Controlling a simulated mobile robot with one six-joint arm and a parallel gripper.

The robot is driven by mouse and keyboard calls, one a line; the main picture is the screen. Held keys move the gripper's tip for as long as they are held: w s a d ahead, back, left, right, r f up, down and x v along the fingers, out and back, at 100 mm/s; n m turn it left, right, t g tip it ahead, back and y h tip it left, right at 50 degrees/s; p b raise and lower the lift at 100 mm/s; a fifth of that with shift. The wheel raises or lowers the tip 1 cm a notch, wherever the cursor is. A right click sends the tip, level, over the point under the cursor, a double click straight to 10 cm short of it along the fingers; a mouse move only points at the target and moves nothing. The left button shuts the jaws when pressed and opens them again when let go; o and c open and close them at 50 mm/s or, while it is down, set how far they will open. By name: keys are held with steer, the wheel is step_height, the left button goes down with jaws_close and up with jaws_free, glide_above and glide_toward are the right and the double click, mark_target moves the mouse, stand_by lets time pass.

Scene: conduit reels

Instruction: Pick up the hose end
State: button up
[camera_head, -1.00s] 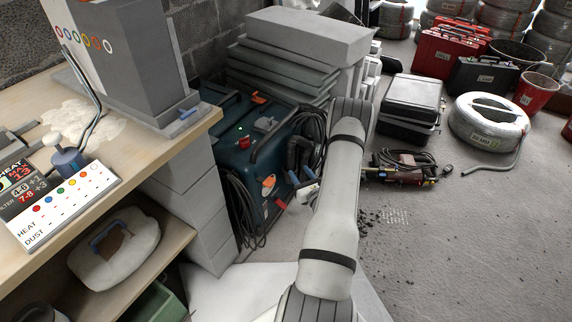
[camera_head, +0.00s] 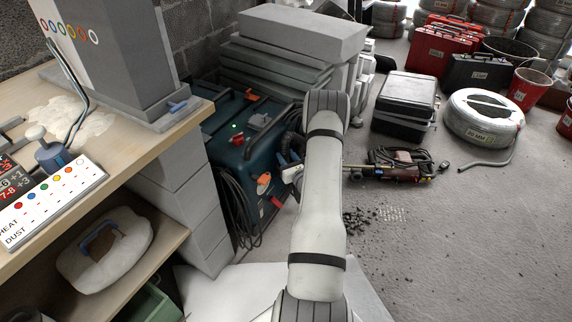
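A thick black hose (camera_head: 293,143) shows beside the right end of the blue machine (camera_head: 230,135), just left of my arm. Its free end cannot be made out clearly, as my pale arm covers that spot. My arm reaches forward over the floor and bends down at its far end. My gripper is mostly hidden behind the arm. Small pale and red parts show at the arm's left edge near the hose, but I cannot tell whether they belong to the gripper. Whether it touches the hose is hidden.
The workbench (camera_head: 150,145) fills the left. Grey slabs (camera_head: 285,60) are stacked behind the machine. Black cases (camera_head: 405,100), a power tool (camera_head: 400,168) and a wrapped conduit reel (camera_head: 484,120) stand to the right. Dark crumbs (camera_head: 362,222) lie beside my arm. The lower-right floor is clear.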

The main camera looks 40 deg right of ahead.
steer(key=c, duration=0.4)
step_height(320, 180, up, 36)
steer(key=p, duration=1.3)
stand_by(0.5)
stand_by(0.4)
